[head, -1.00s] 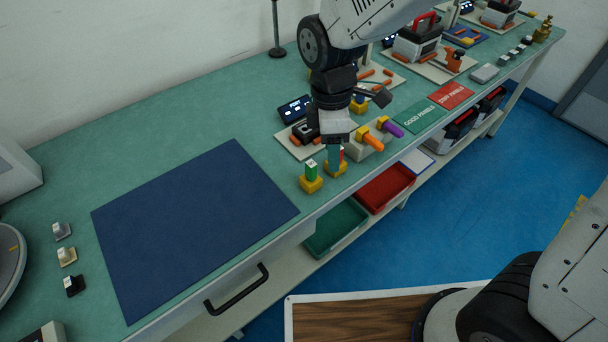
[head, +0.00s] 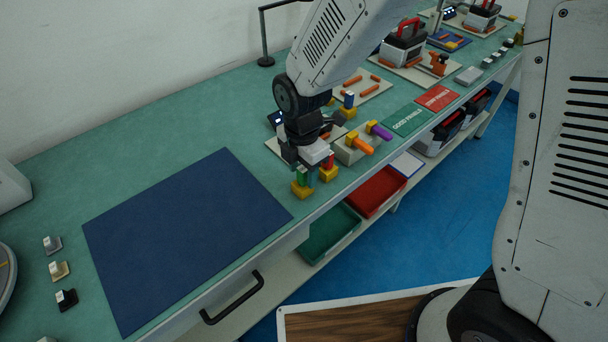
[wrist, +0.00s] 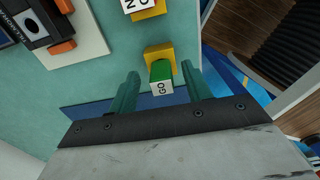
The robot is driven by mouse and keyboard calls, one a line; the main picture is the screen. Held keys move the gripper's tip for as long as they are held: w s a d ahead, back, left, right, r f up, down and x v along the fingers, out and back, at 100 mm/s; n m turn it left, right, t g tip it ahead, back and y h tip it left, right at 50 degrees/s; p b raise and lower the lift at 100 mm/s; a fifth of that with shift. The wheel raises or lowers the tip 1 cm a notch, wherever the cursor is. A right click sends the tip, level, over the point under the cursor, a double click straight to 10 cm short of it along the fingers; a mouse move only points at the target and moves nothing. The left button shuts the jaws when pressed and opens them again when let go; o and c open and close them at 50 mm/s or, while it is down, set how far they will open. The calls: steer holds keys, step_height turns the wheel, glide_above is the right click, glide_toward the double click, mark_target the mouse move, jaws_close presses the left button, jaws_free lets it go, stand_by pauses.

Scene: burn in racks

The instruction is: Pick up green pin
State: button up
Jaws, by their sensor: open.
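The green pin (wrist: 161,72) has a white face marked GO and stands in a yellow base (wrist: 158,53). In the wrist view it lies between the fingertips of my gripper (wrist: 161,90), which is open and apart from it on both sides. In the head view my gripper (head: 304,172) is low over the bench at the green pin (head: 303,178) and its yellow base (head: 302,191); the gripper partly hides the pin.
A red pin (head: 329,160) in a yellow base stands close to the right. The blue mat (head: 185,235) to the left is bare. The bench's front edge is near.

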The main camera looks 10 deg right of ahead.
steer(key=shift+f, duration=0.2)
steer(key=c, duration=1.1)
steer(key=shift+o, duration=0.2)
steer(key=shift+r, duration=0.15)
